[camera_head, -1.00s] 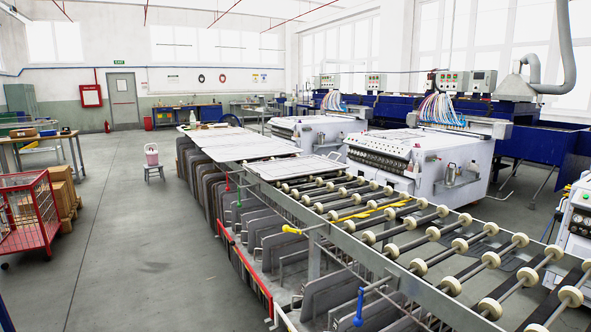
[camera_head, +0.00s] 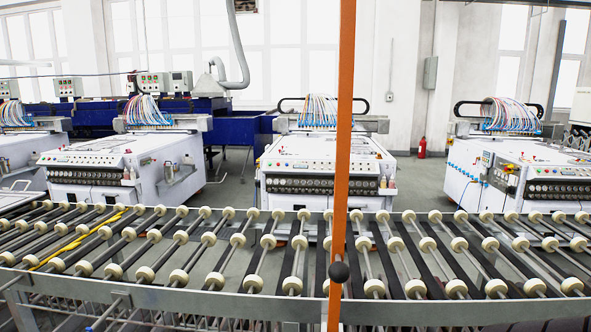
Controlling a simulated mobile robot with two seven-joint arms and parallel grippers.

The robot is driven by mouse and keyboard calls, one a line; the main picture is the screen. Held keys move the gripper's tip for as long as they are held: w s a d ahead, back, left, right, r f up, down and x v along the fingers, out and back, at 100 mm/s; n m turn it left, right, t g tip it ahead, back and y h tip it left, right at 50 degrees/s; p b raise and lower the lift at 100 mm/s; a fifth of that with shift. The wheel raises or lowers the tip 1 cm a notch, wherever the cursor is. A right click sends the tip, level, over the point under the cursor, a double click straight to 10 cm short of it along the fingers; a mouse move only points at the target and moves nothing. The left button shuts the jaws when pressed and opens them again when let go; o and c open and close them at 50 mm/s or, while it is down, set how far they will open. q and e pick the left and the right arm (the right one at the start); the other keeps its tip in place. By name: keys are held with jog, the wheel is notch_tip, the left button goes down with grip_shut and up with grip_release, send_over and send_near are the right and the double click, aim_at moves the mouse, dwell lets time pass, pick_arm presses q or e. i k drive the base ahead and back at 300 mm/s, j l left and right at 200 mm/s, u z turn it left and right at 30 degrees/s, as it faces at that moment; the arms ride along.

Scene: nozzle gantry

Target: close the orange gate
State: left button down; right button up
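A tall orange bar (camera_head: 343,140) stands nearly upright in the middle of the head view, in front of the roller conveyor. It runs from the top edge to the bottom edge of the picture. It is the only orange part of this size in view, and I take it to be part of the orange gate; the rest of the gate is not visible. Neither of my grippers is in view.
A long roller conveyor (camera_head: 115,298) with white wheels crosses the whole width before me. White machines with coloured hoses stand behind it, one in the centre (camera_head: 320,170). A red extinguisher (camera_head: 422,148) stands at the back. No free floor shows in front.

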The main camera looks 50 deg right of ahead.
aim_at(339, 271)
jog(key=z, duration=1.75)
